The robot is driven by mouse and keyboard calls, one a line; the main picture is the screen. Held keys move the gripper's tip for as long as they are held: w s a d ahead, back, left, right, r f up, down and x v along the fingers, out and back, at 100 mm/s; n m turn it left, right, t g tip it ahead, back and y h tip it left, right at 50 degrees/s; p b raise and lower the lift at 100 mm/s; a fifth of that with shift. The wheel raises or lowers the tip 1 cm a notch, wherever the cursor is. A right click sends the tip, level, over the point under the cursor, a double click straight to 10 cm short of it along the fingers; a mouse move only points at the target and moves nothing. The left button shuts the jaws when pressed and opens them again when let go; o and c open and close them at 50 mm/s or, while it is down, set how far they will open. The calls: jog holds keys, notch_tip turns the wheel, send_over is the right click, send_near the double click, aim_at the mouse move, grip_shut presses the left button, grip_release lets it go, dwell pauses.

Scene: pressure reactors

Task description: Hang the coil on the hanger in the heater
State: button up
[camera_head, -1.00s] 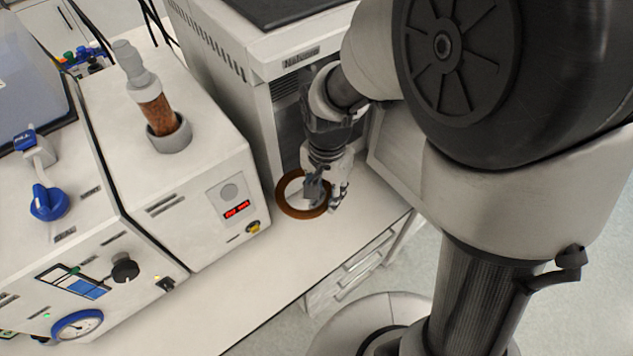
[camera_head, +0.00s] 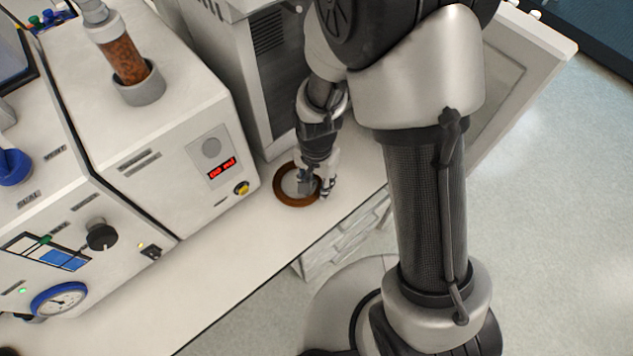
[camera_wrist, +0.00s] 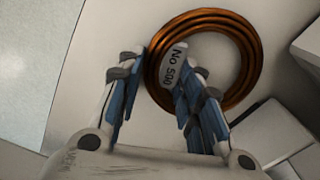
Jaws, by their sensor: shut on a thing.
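The coil (camera_head: 280,191) is a copper-brown ring low over the white bench, in front of the heater. In the wrist view the coil (camera_wrist: 253,60) shows as several stacked turns with a white tag (camera_wrist: 176,66) reading "No 500". My gripper (camera_head: 317,187) is at the coil's right side in the head view. I cannot tell whether the coil touches the bench. The heater (camera_head: 268,92) has its door (camera_head: 507,78) swung open. The hanger is not visible.
A white instrument (camera_head: 190,125) with a red display and a glass column (camera_head: 122,58) of brown granules stands left of the coil. A control unit with a gauge (camera_head: 58,300) is further left. The bench front (camera_head: 225,265) is clear. My arm covers part of the heater opening.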

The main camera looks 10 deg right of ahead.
jog(key=shift+r, duration=0.1)
jog(key=shift+f, duration=0.2)
jog(key=o, duration=1.3)
jog(key=shift+c, duration=0.2)
notch_tip(320, 180, up, 18)
jog(key=p, duration=0.6)
jog(key=s+d+r+n+t, duration=0.2)
jog(key=s+d+r+n, duration=0.1)
jog(key=s+d+r, duration=0.2)
jog(key=s+d+r+n+t, duration=0.2)
jog(key=s+d+r+n, duration=0.2)
jog(key=s+r, duration=0.5)
notch_tip(320, 180, up, 2)
jog(key=shift+d+t, duration=0.3)
jog(key=shift+d, duration=0.2)
